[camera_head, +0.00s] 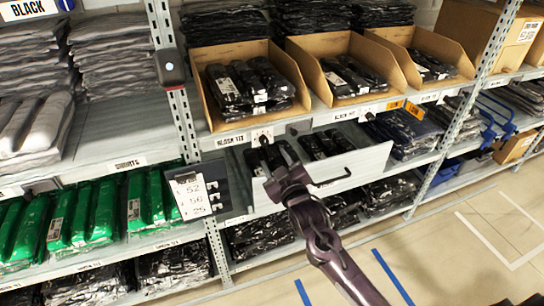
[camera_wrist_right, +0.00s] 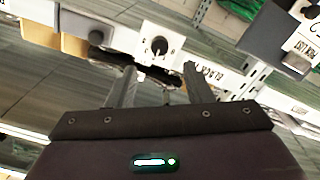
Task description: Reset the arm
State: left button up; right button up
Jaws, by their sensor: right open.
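My right gripper (camera_head: 272,154) reaches in from the lower right in the head view, in front of the shelf rack. Its two fingers are apart, with nothing seen held between them. In the right wrist view the open fingers (camera_wrist_right: 160,78) point toward the shelf edge. A small white plate with a dark round knob (camera_wrist_right: 160,46) shows just beyond the fingertips; it also shows in the head view (camera_head: 263,134). Whether the fingers touch anything there I cannot tell. My left gripper is not in view.
Open cardboard boxes (camera_head: 250,52) of black packages stand on the shelf above the gripper. A white bin (camera_head: 350,170) lies close beside it. A hanging sign (camera_head: 194,195) and a metal upright (camera_head: 186,120) are to the left. The floor (camera_head: 450,250) at right is clear.

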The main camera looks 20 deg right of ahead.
dwell(0.4)
jog(key=s+d+f+m+g, duration=0.1)
jog(key=s+f+g, duration=0.35)
jog(key=f, duration=0.85)
jog(key=s+f+g, duration=0.2)
jog(key=s+f, duration=0.5)
jog(key=f, duration=0.6)
jog(key=s+d+f+m+g, duration=0.1)
jog(key=s+f+g, duration=0.35)
jog(key=f, duration=0.75)
jog(key=s+f+g, duration=0.2)
jog(key=s+f, duration=0.4)
jog(key=s, duration=0.6)
jog(key=s+f+m+g, duration=0.1)
jog(key=s+f, duration=0.4)
jog(key=s, duration=0.7)
jog(key=s+f+g, duration=0.3)
jog(key=s+f, duration=0.3)
jog(key=s, duration=0.6)
jog(key=shift+d+f+h, duration=0.25)
jog(key=shift+f+h, duration=0.05)
jog(key=shift+f, duration=0.05)
